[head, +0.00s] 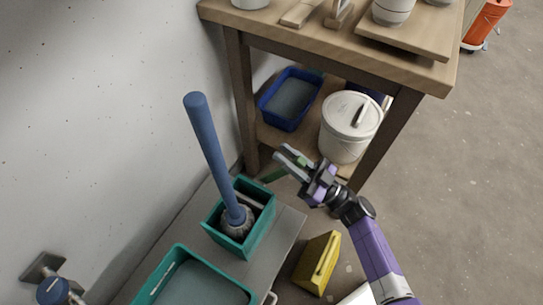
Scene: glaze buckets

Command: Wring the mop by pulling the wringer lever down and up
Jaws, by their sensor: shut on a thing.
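The wringer (263,226) is a teal-green box on a low grey-brown surface by the wall. The mop stands in it, with its blue handle (208,145) leaning up and left and its pale head (237,224) down inside the box. My gripper (287,157) is to the upper right of the wringer, shut on the lever. The fingers partly cover the place of contact.
A teal tub (180,254) stands in front of the wringer. A yellow block-like thing (317,262) is to the right. A wooden table (330,45) stands behind, with a blue basin (290,98) and a white lidded bucket (350,125) on its lower shelf. Open floor lies at right.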

